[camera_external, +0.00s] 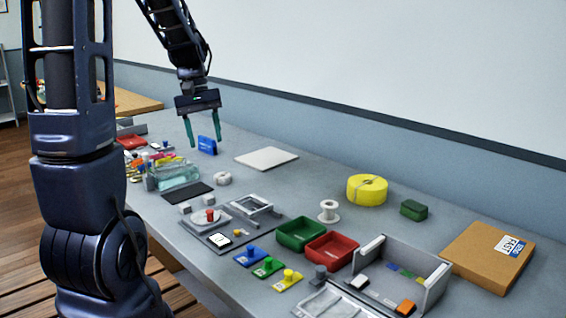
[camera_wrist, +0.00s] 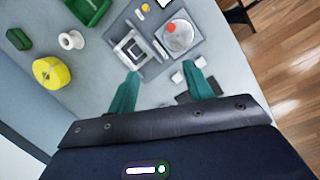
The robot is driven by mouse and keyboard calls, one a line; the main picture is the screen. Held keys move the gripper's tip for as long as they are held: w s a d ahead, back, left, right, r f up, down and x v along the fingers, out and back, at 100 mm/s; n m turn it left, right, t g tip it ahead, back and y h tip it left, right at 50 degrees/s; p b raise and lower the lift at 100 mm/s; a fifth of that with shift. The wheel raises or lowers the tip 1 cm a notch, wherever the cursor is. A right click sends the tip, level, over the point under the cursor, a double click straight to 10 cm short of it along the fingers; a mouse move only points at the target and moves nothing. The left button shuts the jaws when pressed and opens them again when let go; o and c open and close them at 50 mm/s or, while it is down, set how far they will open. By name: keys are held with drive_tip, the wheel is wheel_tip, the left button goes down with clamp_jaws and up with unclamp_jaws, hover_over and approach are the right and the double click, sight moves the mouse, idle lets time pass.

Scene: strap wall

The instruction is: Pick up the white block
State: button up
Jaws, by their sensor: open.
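Two small whitish blocks lie on the table, the nearer one (camera_external: 185,207) and its neighbour (camera_external: 199,199), beside a grey fixture board. I cannot tell which one the task names. In the wrist view one block (camera_wrist: 177,77) lies just left of the right fingertip and the other (camera_wrist: 201,62) just right of it. My gripper (camera_external: 205,146) is open and empty, pointing down above the table towards the back, apart from both blocks. It also shows in the wrist view (camera_wrist: 160,70) with both green fingers spread.
A blue box (camera_external: 207,145) stands behind the fingers. A white plate (camera_external: 266,158), a white ring (camera_external: 223,179) and a dark mat (camera_external: 188,190) are nearby. The fixture board (camera_external: 190,222), a glass container (camera_external: 178,174), green bin (camera_external: 300,234) and red bin (camera_external: 332,250) crowd the table.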

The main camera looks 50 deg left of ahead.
drive_tip(key=s+a+f+n+h, duration=0.1)
drive_tip(key=s+a+f+n, duration=0.15)
drive_tip(key=a+f, duration=0.4)
drive_tip(key=s+a+f+n+h, duration=0.1)
drive_tip(key=a+f+n, duration=0.2)
drive_tip(key=a+f, duration=0.3)
approach(185, 205)
drive_tip(key=x, duration=0.2)
drive_tip(key=shift+s+f, duration=0.2)
drive_tip(key=shift+f, duration=0.25)
drive_tip(key=shift+x, duration=2.9)
drive_tip(key=shift+w+d+r, duration=0.1)
drive_tip(key=shift+d, duration=0.1)
drive_tip(key=c, duration=1.1)
drive_tip(key=shift+o, duration=0.2)
drive_tip(key=shift+r, duration=0.1)
